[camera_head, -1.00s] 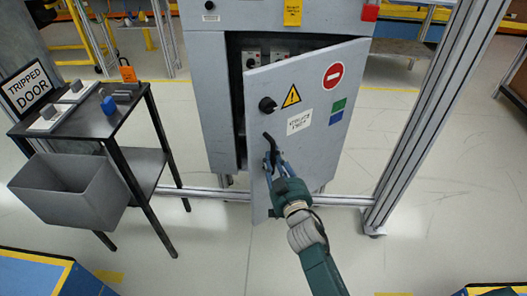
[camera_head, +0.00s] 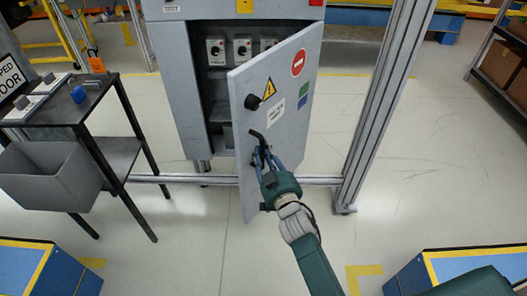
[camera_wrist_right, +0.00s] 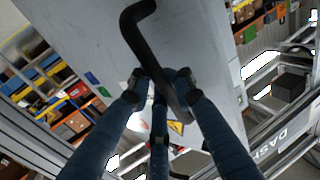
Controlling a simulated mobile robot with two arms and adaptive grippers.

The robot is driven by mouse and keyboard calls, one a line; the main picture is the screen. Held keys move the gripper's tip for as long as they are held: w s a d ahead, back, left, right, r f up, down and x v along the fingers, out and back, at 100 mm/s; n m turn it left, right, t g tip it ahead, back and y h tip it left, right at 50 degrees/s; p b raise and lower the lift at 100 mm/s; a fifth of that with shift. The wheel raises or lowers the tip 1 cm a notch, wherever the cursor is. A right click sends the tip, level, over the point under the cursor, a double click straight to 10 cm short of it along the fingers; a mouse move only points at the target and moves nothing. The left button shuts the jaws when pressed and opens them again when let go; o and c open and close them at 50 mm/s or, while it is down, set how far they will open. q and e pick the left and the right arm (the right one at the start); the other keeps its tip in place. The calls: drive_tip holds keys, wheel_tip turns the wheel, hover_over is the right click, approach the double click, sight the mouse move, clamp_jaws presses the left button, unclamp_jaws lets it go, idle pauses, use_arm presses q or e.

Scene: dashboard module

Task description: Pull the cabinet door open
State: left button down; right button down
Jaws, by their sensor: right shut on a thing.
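The grey cabinet (camera_head: 192,85) stands at the top middle of the head view. Its door (camera_head: 285,130) is partly open, hinged on the right, with its free left edge swung out toward me. The door bears a black knob (camera_head: 252,102), a yellow warning triangle and a red sign. My right gripper (camera_head: 263,160) is shut on the black door handle (camera_head: 257,139). In the right wrist view the fingers (camera_wrist_right: 163,85) close around the bent black handle (camera_wrist_right: 140,45). My left gripper is not in view.
A dark side table (camera_head: 75,110) with a grey bin (camera_head: 50,178) stands at the left. A metal frame post (camera_head: 385,100) rises right of the door, and a low rail (camera_head: 160,179) runs below the cabinet. Open floor (camera_head: 215,240) lies in front.

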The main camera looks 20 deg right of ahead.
drive_tip(key=c, duration=1.6)
unclamp_jaws()
drive_tip(key=shift+s+a, duration=0.1)
drive_tip(key=shift+a, duration=0.15)
drive_tip(key=shift+s+d+f, duration=0.1)
drive_tip(key=shift+s, duration=0.45)
drive_tip(key=s, duration=1.1)
drive_tip(key=shift+d, duration=0.25)
